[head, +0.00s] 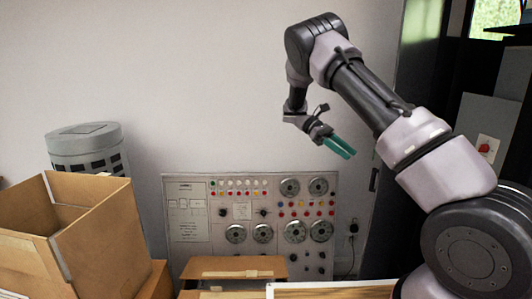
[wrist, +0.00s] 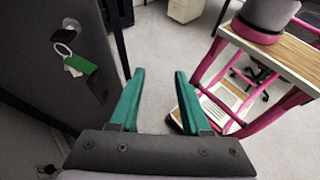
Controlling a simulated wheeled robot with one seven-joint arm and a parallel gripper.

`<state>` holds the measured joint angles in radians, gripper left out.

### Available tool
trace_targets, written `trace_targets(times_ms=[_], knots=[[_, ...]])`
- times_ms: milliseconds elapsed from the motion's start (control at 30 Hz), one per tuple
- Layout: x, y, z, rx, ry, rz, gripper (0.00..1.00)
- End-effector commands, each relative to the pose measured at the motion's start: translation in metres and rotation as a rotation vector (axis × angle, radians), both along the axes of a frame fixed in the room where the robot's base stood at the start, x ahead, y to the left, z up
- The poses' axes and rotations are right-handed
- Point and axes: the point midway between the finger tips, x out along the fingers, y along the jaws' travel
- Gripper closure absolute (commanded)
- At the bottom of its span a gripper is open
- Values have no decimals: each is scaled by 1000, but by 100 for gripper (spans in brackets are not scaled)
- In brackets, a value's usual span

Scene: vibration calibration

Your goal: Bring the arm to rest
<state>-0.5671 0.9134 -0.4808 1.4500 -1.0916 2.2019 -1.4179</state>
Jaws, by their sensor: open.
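My gripper (head: 341,147) is raised in the air in the head view, in front of the pale wall and above the control panel. Its two green fingers also show in the wrist view (wrist: 158,98), apart from each other with nothing between them. My arm is bent, rising from the lower right and folding down to the gripper. In the wrist view the grey floor lies beyond the fingertips.
A control panel (head: 202,245) with dials stands against the wall. Open cardboard boxes (head: 105,237) are at lower left, by a grey cylinder (head: 84,139). The wrist view shows a dark door (wrist: 40,45) with keys at left and a pink-framed table (wrist: 285,52) at right.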

Motion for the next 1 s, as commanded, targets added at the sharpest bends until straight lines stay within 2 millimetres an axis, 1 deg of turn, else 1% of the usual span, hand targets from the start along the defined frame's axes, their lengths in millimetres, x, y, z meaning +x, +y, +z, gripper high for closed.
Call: trace_targets(times_ms=[33,100,300,433,567,700,800,1000], knots=[[-8,-9,18,51,-54,-30,53],[-19,-18,35,112,-129,-68,53],[-54,-33,79,271,-364,-189,53],[-80,-36,105,363,-528,-278,53],[-108,-34,130,448,-699,-378,53],[-139,-29,153,530,-887,-496,53],[-162,-23,169,583,-1022,-589,53],[-206,-9,192,680,-1290,-788,53]])
